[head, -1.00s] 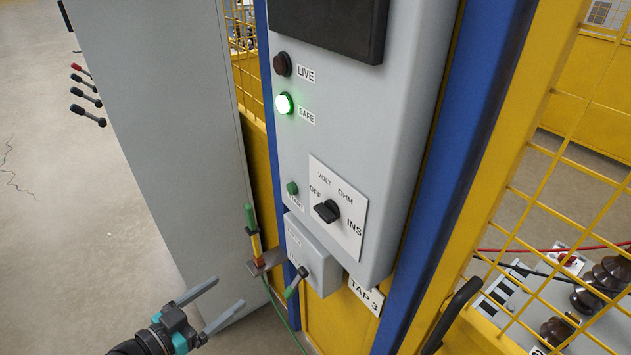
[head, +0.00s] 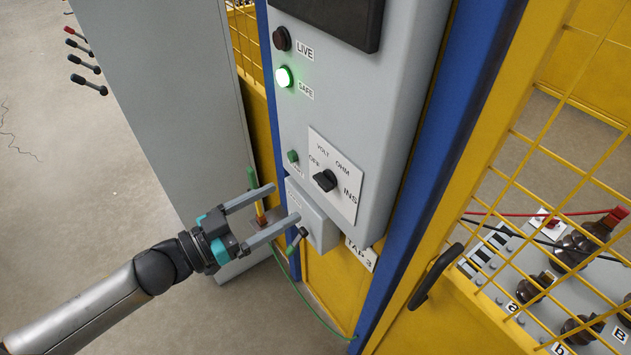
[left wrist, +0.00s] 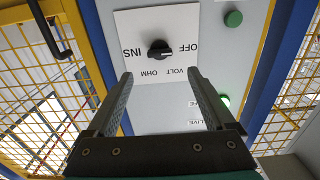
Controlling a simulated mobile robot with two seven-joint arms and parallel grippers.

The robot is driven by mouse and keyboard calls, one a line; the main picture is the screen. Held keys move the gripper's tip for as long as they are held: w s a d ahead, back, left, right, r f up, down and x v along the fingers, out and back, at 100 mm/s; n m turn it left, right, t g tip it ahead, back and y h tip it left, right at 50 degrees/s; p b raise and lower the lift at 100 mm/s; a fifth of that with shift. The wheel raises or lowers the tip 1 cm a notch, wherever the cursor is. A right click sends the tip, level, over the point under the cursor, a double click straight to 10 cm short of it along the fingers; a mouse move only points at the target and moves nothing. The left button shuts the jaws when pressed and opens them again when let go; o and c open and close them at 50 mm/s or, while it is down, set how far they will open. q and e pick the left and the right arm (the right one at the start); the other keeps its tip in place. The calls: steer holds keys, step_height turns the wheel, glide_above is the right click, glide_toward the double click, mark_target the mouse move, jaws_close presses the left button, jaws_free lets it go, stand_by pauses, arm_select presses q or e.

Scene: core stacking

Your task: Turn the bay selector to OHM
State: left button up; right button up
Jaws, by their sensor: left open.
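The bay selector (head: 324,181) is a black knob on a white plate (head: 345,206) marked OFF, VOLT, OHM and INS, on the grey cabinet front. In the left wrist view the knob (left wrist: 160,50) lies beyond the fingertips, roughly centred between them, and its handle appears to lie toward OFF. My left gripper (head: 285,203) is open and empty, to the lower left of the selector and apart from it; its two fingers also frame the plate in the left wrist view (left wrist: 160,73). My right gripper is not in view.
The green SAFE lamp (head: 284,77) is lit; the LIVE lamp (head: 281,39) is dark. A small grey box (head: 317,226) with a green-tipped lever (head: 296,240) sits below the selector, near my fingers. A green-handled rod (head: 252,182) stands behind them. Yellow mesh (head: 530,160) is at right.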

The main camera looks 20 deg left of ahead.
mark_target(319, 183)
arm_select(q)
steer(key=x, duration=0.9)
steer(key=shift+d+p, duration=0.1)
steer(key=shift+p, duration=0.3)
steer(key=shift+c, duration=0.4)
steer(key=c, duration=1.3)
